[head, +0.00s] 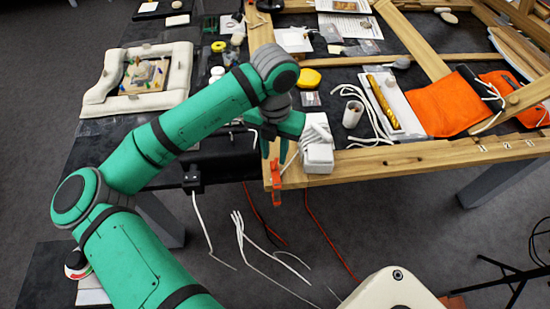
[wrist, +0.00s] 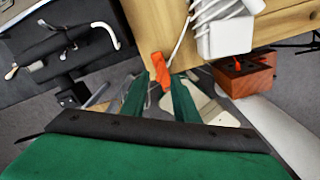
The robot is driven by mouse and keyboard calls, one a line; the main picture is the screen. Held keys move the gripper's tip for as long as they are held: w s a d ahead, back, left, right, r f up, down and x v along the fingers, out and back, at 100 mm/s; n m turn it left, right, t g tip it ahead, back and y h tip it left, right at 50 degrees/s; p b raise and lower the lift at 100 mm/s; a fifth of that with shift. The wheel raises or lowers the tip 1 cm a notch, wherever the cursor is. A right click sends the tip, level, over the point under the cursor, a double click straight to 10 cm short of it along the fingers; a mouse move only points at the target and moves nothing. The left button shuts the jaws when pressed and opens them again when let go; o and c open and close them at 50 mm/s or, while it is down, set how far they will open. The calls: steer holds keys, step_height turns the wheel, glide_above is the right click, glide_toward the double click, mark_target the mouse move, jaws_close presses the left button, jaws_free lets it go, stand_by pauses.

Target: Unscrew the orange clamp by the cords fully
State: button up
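The orange clamp (head: 276,184) sits on the front left corner of the wooden frame, its lower part hanging below the edge. White cords (head: 318,134) are bundled around a white box just right of it. My gripper (head: 273,152) points down over that corner, right at the clamp. In the wrist view the orange clamp (wrist: 160,70) shows between the tips of my two green fingers (wrist: 160,84). The fingers stand apart on either side of it; whether they touch it is unclear. The clamp's screw end cannot be made out.
The white box (head: 318,157) stands close beside my gripper on the wooden frame (head: 400,158). A black case (head: 215,155) lies to the left. White and red cables (head: 262,228) hang or lie below the corner. An orange cloth bag (head: 445,105) lies right.

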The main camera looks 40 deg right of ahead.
mark_target(275, 163)
steer(key=shift+d+f, duration=0.1)
steer(key=shift+f, duration=1.8)
steer(key=shift+c, duration=0.6)
steer(key=shift+w, duration=0.1)
steer(key=c, duration=0.6)
jaws_close()
